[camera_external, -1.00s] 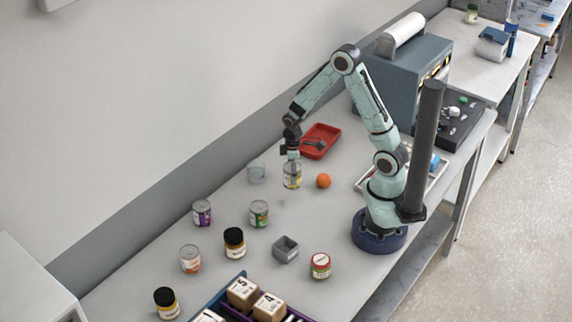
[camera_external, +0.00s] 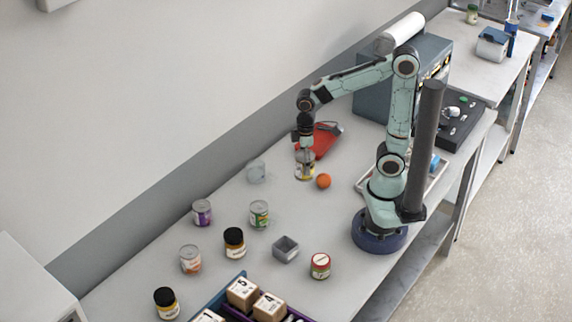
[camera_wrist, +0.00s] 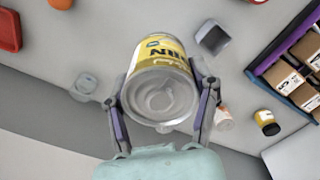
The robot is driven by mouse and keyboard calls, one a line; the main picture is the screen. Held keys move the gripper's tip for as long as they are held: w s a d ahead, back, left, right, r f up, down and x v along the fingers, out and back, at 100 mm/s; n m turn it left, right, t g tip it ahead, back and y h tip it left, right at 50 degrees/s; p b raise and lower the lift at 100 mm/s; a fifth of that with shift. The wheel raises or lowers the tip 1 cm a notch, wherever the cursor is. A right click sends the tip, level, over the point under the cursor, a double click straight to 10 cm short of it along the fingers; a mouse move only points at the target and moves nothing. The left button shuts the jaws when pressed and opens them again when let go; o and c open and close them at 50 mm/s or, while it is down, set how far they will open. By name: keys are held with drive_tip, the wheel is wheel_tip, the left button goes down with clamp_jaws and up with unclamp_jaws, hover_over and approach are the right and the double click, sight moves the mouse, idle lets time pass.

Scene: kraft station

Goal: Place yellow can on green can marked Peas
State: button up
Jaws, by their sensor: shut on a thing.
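The yellow can (camera_external: 306,172) is held below my gripper (camera_external: 304,152), which is shut on it. In the wrist view the yellow can (camera_wrist: 162,52) fills the middle, its round metal end toward the camera, between the two fingers of my gripper (camera_wrist: 160,103). The can appears to be above the table, left of the orange ball in the outside view. The green can (camera_external: 259,214) stands upright on the table, to the lower left of the held can and apart from it. Its label is too small to read. I cannot make it out in the wrist view.
A glass (camera_external: 256,172) stands left of my gripper, the orange ball (camera_external: 324,181) right of it, and a red tray (camera_external: 322,141) behind. A purple can (camera_external: 202,213), black-lidded jar (camera_external: 235,243) and grey open box (camera_external: 286,249) stand around the green can.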

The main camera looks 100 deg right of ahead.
drive_tip(key=w+d+f, duration=0.1)
drive_tip(key=w+f, duration=0.2)
drive_tip(key=w, duration=0.1)
drive_tip(key=w+d+f, duration=0.1)
drive_tip(key=w+f, duration=0.2)
drive_tip(key=w, duration=0.1)
drive_tip(key=w+d+f, duration=0.1)
drive_tip(key=w+f, duration=0.2)
drive_tip(key=w, duration=0.1)
drive_tip(key=shift+w+d, duration=0.1)
drive_tip(key=shift+d, duration=0.2)
drive_tip(key=shift+w+d+f, duration=0.1)
drive_tip(key=shift+w+f, duration=0.05)
drive_tip(key=shift+f, duration=0.8)
drive_tip(key=shift+w+f, duration=0.1)
drive_tip(key=shift+f, duration=0.85)
drive_tip(key=shift+f, duration=0.15)
drive_tip(key=o, duration=1.2)
drive_tip(key=shift+o, duration=0.2)
